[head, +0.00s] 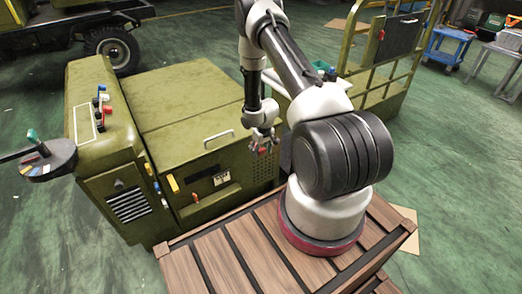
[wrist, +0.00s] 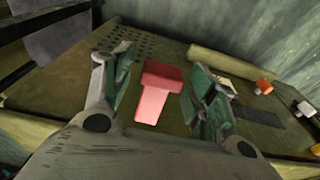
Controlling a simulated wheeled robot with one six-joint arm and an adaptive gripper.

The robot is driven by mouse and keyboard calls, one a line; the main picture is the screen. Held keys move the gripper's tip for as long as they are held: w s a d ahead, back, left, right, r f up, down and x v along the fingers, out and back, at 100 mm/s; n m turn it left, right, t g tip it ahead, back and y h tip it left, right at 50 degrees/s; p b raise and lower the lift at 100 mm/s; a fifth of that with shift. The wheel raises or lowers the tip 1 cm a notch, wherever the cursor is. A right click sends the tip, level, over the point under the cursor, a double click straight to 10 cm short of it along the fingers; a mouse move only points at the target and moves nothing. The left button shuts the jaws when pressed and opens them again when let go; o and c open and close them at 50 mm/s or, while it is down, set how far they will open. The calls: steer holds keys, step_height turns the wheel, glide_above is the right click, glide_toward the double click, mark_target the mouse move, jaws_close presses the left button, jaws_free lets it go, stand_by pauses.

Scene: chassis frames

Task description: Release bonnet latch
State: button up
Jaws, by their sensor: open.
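The latch looks like a red T-shaped piece (wrist: 156,92) on the olive panel in the wrist view. I take it to be the bonnet latch. My gripper (wrist: 163,78) is open, with one finger on each side of the red piece. I cannot tell whether the fingers touch it. In the head view my gripper (head: 263,141) is at the right part of the vehicle's front, by the perforated panel, and mostly covers the latch there. The olive bonnet (head: 185,105) lies flat and looks closed, with a pale handle (head: 219,137) near its front edge.
A slatted wooden platform (head: 215,255) lies in front of the vehicle. A control console (head: 95,105) with levers stands at the left. The front carries a yellow lever (head: 173,183) and small fittings. A green frame (head: 385,60) and a blue cart (head: 447,45) stand behind right.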

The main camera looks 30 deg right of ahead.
step_height(320, 180, up, 12)
steer(key=s, duration=0.2)
steer(key=shift+f, duration=0.1)
stand_by(0.5)
steer(key=s+d+r+g+h, duration=0.1)
steer(key=s+d+r+g, duration=0.15)
steer(key=s, duration=0.35)
steer(key=s+d+r+g+h, duration=0.1)
steer(key=s+r+g, duration=0.1)
steer(key=s+r, duration=0.3)
steer(key=s+a+r+t, duration=0.2)
steer(key=s+a+r, duration=0.2)
steer(key=r, duration=0.8)
steer(key=s+a+r+t+y, duration=0.1)
steer(key=s+a+r+t, duration=0.1)
steer(key=s+a+r, duration=0.3)
steer(key=s+a+r+t+y, duration=0.1)
steer(key=s+a+r+t, duration=0.2)
steer(key=s+r, duration=0.6)
step_height(320, 180, up, 10)
steer(key=shift+s+a+r, duration=0.1)
steer(key=shift+s+a, duration=0.25)
steer(key=shift+a, duration=0.45)
